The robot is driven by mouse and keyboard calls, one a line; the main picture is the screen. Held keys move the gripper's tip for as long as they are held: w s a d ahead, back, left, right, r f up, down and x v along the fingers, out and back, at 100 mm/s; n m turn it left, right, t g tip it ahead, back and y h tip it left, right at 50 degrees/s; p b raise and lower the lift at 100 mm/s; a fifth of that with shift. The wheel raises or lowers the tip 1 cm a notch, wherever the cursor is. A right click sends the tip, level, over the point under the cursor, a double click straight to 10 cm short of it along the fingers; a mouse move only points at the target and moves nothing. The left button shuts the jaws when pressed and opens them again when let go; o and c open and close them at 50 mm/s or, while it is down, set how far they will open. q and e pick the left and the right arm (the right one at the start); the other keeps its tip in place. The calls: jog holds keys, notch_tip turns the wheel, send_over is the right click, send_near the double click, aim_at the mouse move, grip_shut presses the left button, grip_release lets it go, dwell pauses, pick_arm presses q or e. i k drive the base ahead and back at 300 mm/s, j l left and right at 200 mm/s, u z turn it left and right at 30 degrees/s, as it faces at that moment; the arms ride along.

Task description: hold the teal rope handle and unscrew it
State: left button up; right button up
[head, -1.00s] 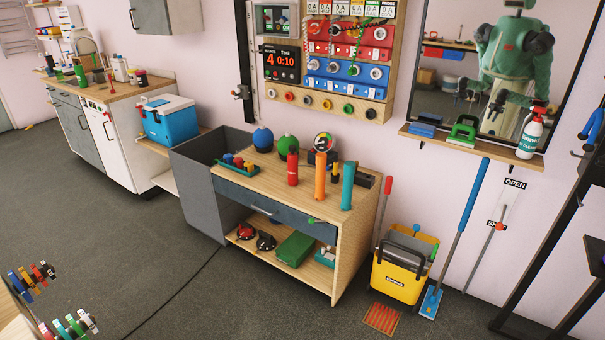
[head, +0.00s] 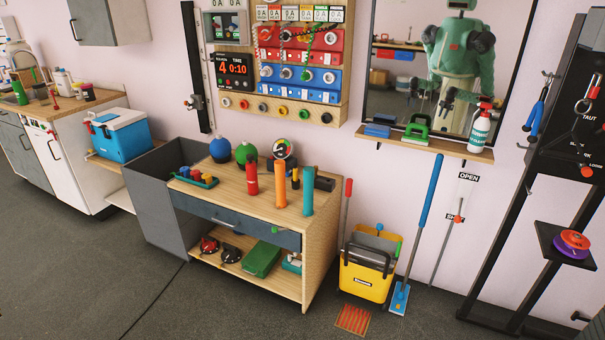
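A teal upright cylinder (head: 308,190) stands on the wooden top of the workbench (head: 232,196), near its right end. It is the only teal handle-like thing I can make out, and I cannot see a rope on it. An orange cylinder (head: 280,184) and a shorter red one (head: 252,178) stand to its left. Neither of my grippers shows directly. The mirror shows a green robot with dark grippers, too small to read.
A yellow mop bucket (head: 366,280) and a blue-handled mop (head: 424,220) stand right of the workbench. A black rack (head: 490,230) with a small shelf stands at the far right. A grey bin (head: 160,205) adjoins the bench's left side. The floor in front is clear.

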aim_at(308, 187)
jog(key=i+l, duration=0.35)
jog(key=i, duration=0.15)
jog(key=i+l, duration=0.35)
jog(key=i, duration=0.2)
